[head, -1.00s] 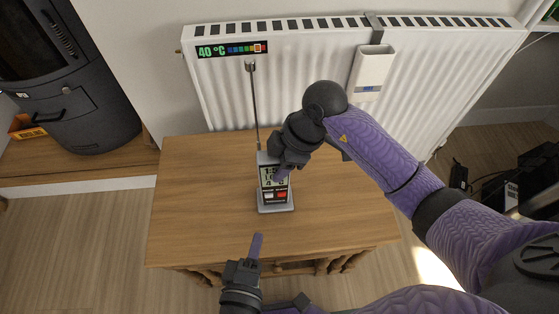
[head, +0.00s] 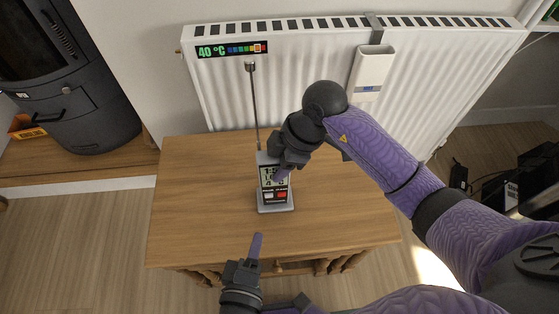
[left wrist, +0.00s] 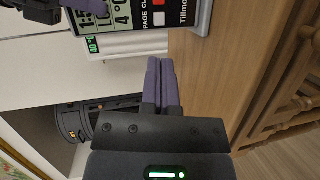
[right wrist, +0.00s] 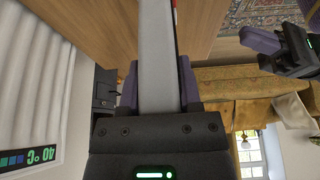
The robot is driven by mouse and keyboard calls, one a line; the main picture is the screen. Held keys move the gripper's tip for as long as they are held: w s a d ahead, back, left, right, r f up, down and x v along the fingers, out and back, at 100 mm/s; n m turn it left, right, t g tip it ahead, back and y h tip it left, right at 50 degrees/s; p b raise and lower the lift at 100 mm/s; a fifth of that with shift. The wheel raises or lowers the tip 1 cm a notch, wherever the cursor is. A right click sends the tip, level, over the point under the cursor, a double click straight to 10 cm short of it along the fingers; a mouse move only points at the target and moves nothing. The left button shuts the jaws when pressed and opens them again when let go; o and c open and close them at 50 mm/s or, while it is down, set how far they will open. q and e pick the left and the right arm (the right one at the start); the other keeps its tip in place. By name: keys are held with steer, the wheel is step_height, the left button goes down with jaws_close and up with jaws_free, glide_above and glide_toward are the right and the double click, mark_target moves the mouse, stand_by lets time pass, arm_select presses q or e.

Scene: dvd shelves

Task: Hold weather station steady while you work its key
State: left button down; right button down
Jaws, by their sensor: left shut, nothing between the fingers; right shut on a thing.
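The weather station (head: 273,185) stands upright on the wooden table, with a grey screen, a thin antenna behind it, and a white key (head: 268,196) and a red key (head: 282,195) below the screen. My right gripper (head: 282,173) is shut on the station's body from the right, covering part of its screen. The right wrist view shows the grey body (right wrist: 158,60) between its fingers. My left gripper (head: 257,240) is shut and empty, in front of the station and apart from it. The left wrist view shows the keys, labelled PAGE and CL, at the top (left wrist: 158,18).
The wooden table (head: 190,220) is otherwise clear. A white radiator (head: 300,70) with a 40 °C strip (head: 232,50) stands behind it, with a white holder (head: 371,70) hung on it. A black stove (head: 75,95) is at the left.

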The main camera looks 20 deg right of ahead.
stand_by(0.4)
arm_select(q)
steer(key=g, duration=0.2)
steer(key=s+d+f+g, duration=0.1)
steer(key=g, duration=0.1)
steer(key=s+m+g, duration=0.1)
steer(key=shift+s+d+f+g, duration=0.2)
steer(key=shift+d+f+g, duration=0.15)
steer(key=shift+d+g, duration=0.05)
glide_toward(277, 198)
steer(key=shift+s+f+x, duration=0.1)
steer(key=shift+x, duration=0.95)
steer(key=shift+s+f+x, duration=0.1)
steer(key=shift+f+x, duration=0.05)
steer(key=shift+x, duration=0.95)
steer(key=shift+w, duration=0.1)
steer(key=shift+w+d, duration=0.1)
steer(key=shift+w, duration=0.15)
